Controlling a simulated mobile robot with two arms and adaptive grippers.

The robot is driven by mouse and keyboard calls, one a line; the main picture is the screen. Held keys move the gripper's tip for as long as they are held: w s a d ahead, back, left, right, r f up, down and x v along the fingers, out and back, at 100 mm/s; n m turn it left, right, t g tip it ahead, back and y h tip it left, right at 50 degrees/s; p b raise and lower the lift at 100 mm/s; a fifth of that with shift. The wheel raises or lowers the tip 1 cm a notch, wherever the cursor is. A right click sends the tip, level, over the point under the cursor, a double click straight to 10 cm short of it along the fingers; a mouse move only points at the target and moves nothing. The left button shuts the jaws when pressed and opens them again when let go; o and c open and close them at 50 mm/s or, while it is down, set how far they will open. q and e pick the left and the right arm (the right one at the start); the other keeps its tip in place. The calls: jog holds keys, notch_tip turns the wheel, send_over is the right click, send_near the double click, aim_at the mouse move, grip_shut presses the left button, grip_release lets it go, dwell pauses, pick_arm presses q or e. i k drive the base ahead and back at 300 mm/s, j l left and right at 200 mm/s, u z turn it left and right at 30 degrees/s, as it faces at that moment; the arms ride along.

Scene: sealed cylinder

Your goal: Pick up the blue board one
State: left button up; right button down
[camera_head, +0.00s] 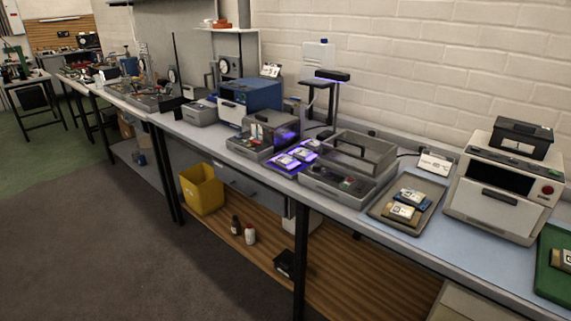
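A grey-brown tray (375,211) lies on the bench at the right, left of a white box-shaped machine. On it are two small boards with pale labels. The rear one (414,195) looks dark blue, and the front one (402,211) looks yellowish; both are too small to read. More small boards (293,157) lie under a violet light further left, and the light hides their own colour. Neither of my grippers is in view.
The white machine (495,190) carries a black box (522,138). A clear-lidded case (355,160) stands left of the tray. A green tray (552,275) is cut off at the right edge. A yellow bin (202,190) sits below the bench. The floor in front is clear.

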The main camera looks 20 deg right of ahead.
aim_at(313, 145)
jog(key=i+z, duration=0.15)
jog(key=z, duration=0.5)
jog(key=i+j+z, duration=0.5)
jog(key=i+j, duration=0.25)
jog(key=i+j+z, duration=0.25)
jog(key=j, duration=0.35)
